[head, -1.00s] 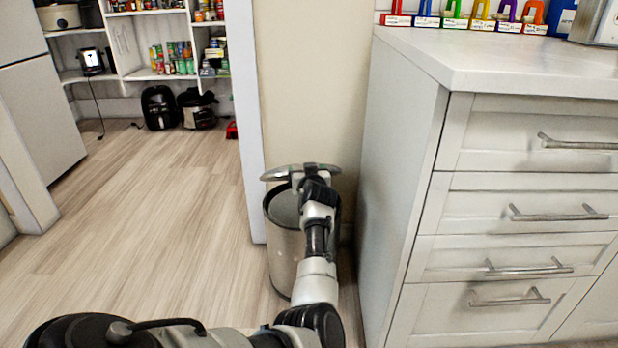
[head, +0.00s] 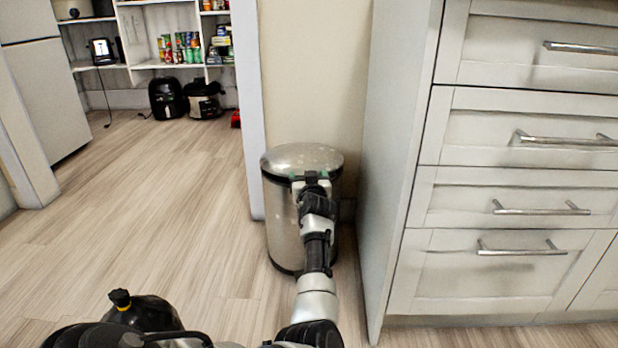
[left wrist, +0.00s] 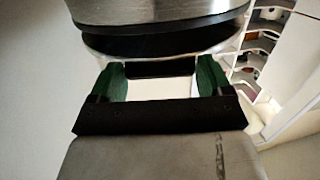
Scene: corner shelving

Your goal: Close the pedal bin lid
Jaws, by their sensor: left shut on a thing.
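The pedal bin (head: 283,225) is a silver cylinder standing on the floor beside the cabinet. Its domed metal lid (head: 302,157) lies about level over the top. My left gripper (head: 311,178) is at the front edge of the lid, shut on it, and hides part of the rim. In the left wrist view the lid (left wrist: 155,10) is just beyond the green fingertips of my left gripper (left wrist: 162,78), with a dark band below it. The exact contact is hard to make out. My right gripper is not in view.
A white cabinet with drawers (head: 520,195) stands close on the right of the bin. A wall is behind the bin. Open wooden floor (head: 170,200) lies to the left. Shelves with cans (head: 180,48) and black appliances (head: 185,100) are at the back.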

